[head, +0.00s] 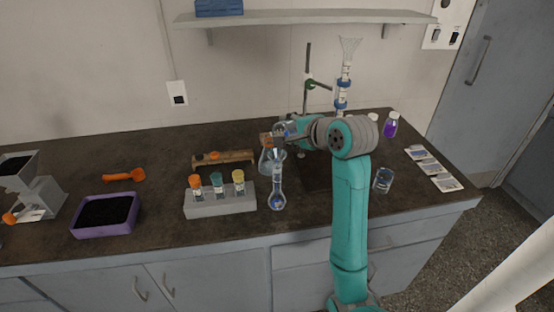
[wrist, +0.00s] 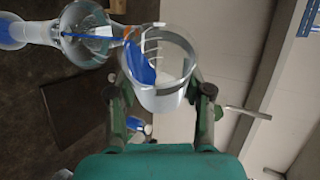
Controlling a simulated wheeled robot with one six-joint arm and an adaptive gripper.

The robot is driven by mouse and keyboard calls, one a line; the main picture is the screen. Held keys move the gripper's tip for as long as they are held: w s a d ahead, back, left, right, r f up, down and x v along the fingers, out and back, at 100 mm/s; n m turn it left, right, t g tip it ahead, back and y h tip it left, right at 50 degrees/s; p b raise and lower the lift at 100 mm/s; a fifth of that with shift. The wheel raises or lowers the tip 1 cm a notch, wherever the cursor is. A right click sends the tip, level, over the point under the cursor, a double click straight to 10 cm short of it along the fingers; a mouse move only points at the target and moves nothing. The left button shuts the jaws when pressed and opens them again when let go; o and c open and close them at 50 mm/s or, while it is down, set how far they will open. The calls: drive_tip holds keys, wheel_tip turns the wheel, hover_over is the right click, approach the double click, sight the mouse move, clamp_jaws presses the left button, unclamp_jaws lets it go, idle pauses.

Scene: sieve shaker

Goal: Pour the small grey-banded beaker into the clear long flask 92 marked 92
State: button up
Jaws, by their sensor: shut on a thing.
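The small beaker (wrist: 160,62) is clear glass with a pale grey band near its base and blue liquid along its left wall. My gripper (wrist: 163,92) is shut on it; in the head view my gripper (head: 291,131) holds it tilted above the bench. The clear long flask (head: 277,182) stands upright below and just in front, with a flared mouth, narrow neck and blue liquid in its bulb. In the wrist view the flask (wrist: 82,32) lies left of the beaker's lip, and a thin blue stream runs into its mouth. The 92 mark is not readable.
A burette stand (head: 307,85) rises at the back. A glass beaker (head: 383,181) and cards (head: 434,168) are at the right.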

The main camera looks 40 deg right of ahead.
drive_tip(key=shift+f, duration=0.1)
idle(0.6)
drive_tip(key=shift+a+r+n+t+h+p, duration=0.2)
drive_tip(key=shift+r+n+t+h+p, duration=0.15)
drive_tip(key=shift+n+h, duration=0.2)
idle(2.0)
